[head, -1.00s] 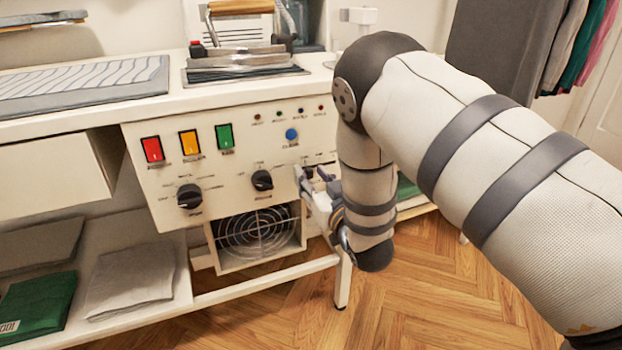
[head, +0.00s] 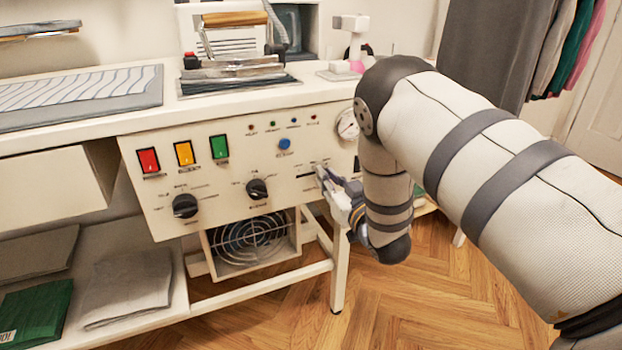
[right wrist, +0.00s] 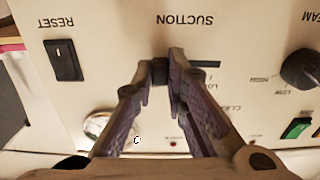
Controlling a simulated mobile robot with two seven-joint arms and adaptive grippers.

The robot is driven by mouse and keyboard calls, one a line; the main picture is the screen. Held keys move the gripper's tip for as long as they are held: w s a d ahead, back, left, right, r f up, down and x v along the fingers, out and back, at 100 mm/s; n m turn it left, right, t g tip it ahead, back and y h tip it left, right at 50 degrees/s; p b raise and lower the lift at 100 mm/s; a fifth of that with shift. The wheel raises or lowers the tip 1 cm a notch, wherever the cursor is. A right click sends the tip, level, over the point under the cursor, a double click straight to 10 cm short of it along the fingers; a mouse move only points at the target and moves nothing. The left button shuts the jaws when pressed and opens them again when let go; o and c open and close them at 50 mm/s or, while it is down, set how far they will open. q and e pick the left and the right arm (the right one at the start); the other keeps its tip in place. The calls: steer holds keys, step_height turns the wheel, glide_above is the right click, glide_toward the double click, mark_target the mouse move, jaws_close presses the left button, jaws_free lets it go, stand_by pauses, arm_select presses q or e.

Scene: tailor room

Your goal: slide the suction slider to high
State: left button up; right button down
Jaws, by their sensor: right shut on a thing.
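The suction slider's dark knob (right wrist: 160,70) sits between my right fingertips in the right wrist view, where the panel appears upside down. Its dark slot (right wrist: 206,64) runs out to the right of the fingers there, under the SUCTION label (right wrist: 197,20). My right gripper (right wrist: 166,72) is shut on the knob. The fingers hide part of the slot and any mark at the knob's end. In the head view my right gripper (head: 322,173) is at the right part of the white control panel (head: 225,190). My left gripper is not in view.
Left of the gripper are rotary knobs (head: 257,189), a blue button (head: 285,143) and red, yellow and green switches (head: 184,153). A black RESET switch (right wrist: 64,60) and a round gauge (head: 348,125) are close by. A fan (head: 250,240) is below.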

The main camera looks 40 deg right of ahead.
steer(key=shift+s+d, duration=0.2)
steer(key=shift+d, duration=0.7)
steer(key=c, duration=1.6)
jaws_free()
steer(key=shift+d, duration=0.15)
steer(key=shift+s, duration=0.1)
steer(key=v, duration=1.2)
